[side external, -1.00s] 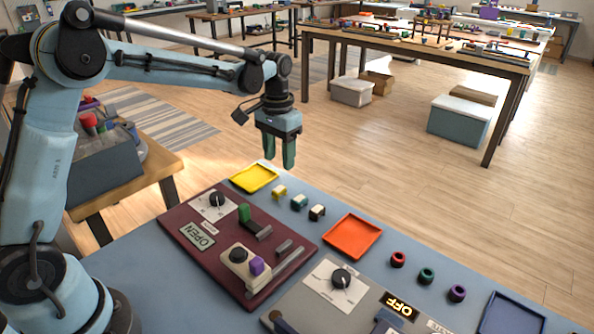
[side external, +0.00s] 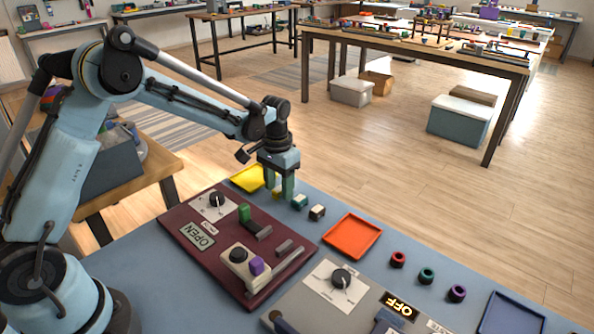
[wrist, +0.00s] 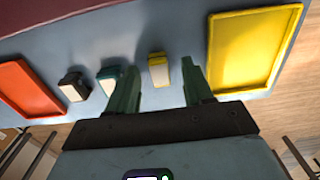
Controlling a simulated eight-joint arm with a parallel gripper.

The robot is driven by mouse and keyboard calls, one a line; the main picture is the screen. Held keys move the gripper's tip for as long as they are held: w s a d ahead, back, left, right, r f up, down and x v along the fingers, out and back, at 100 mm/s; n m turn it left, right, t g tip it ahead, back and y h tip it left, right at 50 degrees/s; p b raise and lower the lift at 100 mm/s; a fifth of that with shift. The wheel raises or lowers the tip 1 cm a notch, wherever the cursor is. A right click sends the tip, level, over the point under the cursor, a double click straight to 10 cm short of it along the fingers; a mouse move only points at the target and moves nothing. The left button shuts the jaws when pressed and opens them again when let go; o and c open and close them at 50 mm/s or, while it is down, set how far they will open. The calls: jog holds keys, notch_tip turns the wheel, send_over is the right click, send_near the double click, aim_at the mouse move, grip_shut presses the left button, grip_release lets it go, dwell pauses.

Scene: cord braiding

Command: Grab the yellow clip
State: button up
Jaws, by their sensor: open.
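The yellow clip (wrist: 158,70) is a small yellow block with a pale face, standing on the blue-grey table (wrist: 170,22) beside the yellow tray (wrist: 245,48). In the side view the yellow clip (side external: 277,194) is mostly hidden behind my gripper. My gripper (side external: 279,195) is low over the table with its green fingers pointing down. In the wrist view my gripper (wrist: 160,88) is open and empty, with the yellow clip between the fingers in the picture but a little beyond their tips. I cannot tell whether they touch.
A teal clip (side external: 299,201) and a black clip (side external: 317,212) stand in a row beside the yellow one. The teal clip is close to one finger in the wrist view. An orange tray (side external: 352,238) and a maroon panel (side external: 190,240) with knobs lie nearby.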

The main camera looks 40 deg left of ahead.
grip_shut()
jog(key=shift+r, duration=0.1)
